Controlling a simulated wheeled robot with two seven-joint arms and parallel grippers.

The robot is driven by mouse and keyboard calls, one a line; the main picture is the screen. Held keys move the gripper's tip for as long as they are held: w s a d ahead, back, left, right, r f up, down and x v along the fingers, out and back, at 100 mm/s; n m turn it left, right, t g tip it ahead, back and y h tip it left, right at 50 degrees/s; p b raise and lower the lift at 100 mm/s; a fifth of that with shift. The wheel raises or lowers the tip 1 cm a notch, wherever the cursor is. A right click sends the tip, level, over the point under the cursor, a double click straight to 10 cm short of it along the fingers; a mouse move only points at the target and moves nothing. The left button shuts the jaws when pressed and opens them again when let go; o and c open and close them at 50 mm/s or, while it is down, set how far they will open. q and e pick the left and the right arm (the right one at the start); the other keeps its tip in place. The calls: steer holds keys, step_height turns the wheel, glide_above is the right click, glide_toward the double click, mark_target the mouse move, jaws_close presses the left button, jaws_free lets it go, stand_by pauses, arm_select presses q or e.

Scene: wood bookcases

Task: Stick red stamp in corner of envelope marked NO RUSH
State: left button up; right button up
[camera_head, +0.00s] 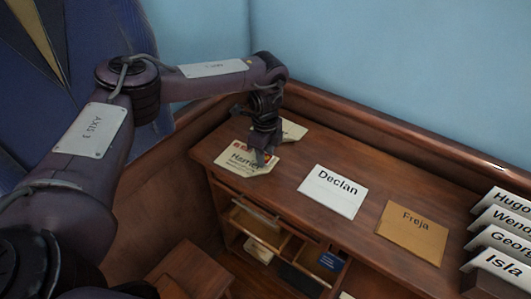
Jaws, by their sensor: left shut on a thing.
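A cream envelope (240,162) marked with a name starting "Harri" lies at the left end of the wooden desk. Small red and yellow patches (238,147) show along its upper edge. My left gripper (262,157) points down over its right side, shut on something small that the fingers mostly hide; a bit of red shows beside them. Another pale paper (293,131) lies partly hidden behind the gripper. A white envelope (333,191) reads "Declan" and a brown envelope (412,233) reads "Freja". I cannot read NO RUSH on any envelope. My right gripper is not in view.
Several white name cards (503,262) stand at the right end of the desk. Open cubbies (290,245) below the desktop hold small items, one of them blue (331,261). A raised wooden back rail (400,136) runs along the blue wall.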

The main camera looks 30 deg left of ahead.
arm_select(q)
steer(key=o, duration=1.4)
steer(key=shift+r+p, duration=3.45)
steer(key=shift+r, duration=0.1)
